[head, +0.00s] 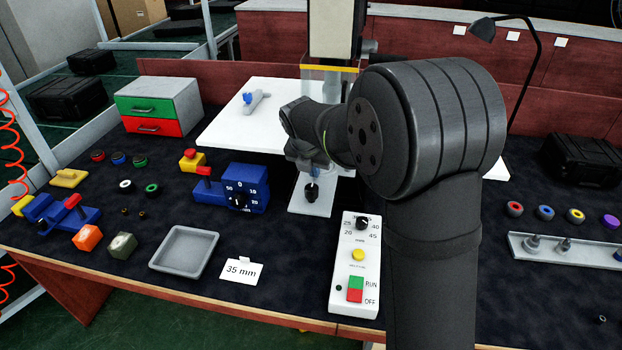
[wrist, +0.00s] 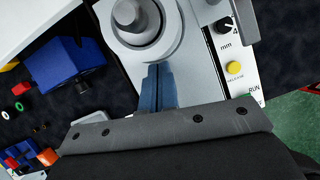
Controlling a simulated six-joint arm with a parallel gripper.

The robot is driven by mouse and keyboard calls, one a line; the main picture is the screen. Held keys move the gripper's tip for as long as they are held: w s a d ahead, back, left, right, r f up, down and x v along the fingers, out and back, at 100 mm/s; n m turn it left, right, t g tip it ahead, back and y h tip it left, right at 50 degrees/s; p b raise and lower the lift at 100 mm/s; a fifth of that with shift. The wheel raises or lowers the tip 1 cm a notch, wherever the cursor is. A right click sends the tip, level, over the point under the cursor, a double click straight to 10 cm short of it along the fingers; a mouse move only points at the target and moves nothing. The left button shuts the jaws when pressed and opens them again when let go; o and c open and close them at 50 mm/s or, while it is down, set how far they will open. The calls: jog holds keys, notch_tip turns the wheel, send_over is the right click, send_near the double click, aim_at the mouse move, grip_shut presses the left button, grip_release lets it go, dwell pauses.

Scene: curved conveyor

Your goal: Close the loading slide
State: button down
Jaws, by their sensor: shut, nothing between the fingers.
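The loading slide appears to be the light grey plate (head: 309,208) sticking out at the front of the machine, beside the control panel. A dark round knob (head: 312,191) stands on it. In the wrist view the plate shows with a round grey fitting (wrist: 137,20) on it. My gripper (head: 312,171) is just above the plate, close to the knob. In the wrist view its blue-grey fingers (wrist: 158,70) are together and empty, with their tips at the edge of the round fitting. I cannot tell whether they touch it. My arm hides much of the machine behind.
The control panel (head: 347,278) with dial and buttons is right of the slide. A blue dial box (head: 246,184) is to the left. A grey tray (head: 184,252) and a "35 mm" card (head: 241,270) lie in front. A white board (head: 228,132) lies behind.

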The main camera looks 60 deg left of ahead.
jog(key=w+a, duration=0.6)
jog(key=shift+w+a+f, duration=0.2)
jog(key=shift+w+a, duration=0.05)
jog(key=shift+w, duration=0.15)
jog(key=v, duration=1)
jog(key=shift+s+r, duration=0.1)
jog(key=s+d+n, duration=0.1)
jog(key=s+d, duration=0.6)
jog(key=n, duration=0.1)
send_near(311, 196)
jog(key=shift+y, duration=0.4)
jog(key=x, duration=1)
jog(key=shift+d, duration=0.35)
jog(key=shift+w+a+f, duration=0.25)
jog(key=shift+w+a, duration=0.35)
jog(key=shift+w+a+f, duration=0.3)
jog(key=shift+w+a, duration=0.7)
jog(key=shift+w, duration=0.05)
